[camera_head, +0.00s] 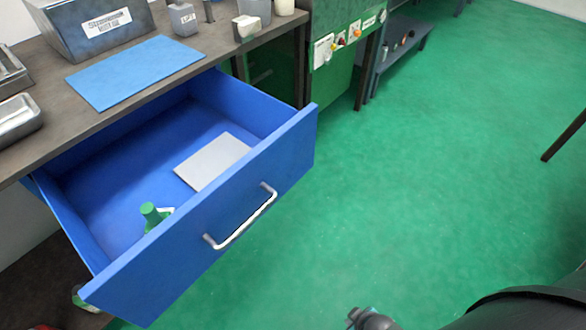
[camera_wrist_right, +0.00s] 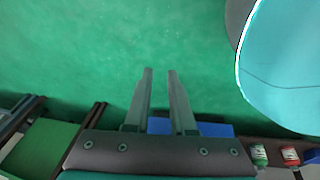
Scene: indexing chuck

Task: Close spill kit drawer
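The blue drawer (camera_head: 135,288) under the workbench is pulled well out, tilted across the head view. Its front panel carries a silver bar handle (camera_head: 241,219). Inside lie a white flat sheet (camera_head: 212,161) and a green object (camera_head: 151,214), partly hidden behind the front panel. My right gripper (camera_wrist_right: 160,70) shows in the right wrist view with its two fingers apart and nothing between the tips, over green floor. A blue patch behind the finger bases may be the drawer; I cannot tell. My left gripper is not in view.
The workbench top (camera_head: 50,135) holds a blue mat (camera_head: 135,72), a grey labelled bin (camera_head: 95,25), metal trays (camera_head: 18,118) and small containers. A green cabinet (camera_head: 340,70) stands beyond. Green floor (camera_head: 420,180) in front of the drawer is clear. My dark arm parts fill the lower right.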

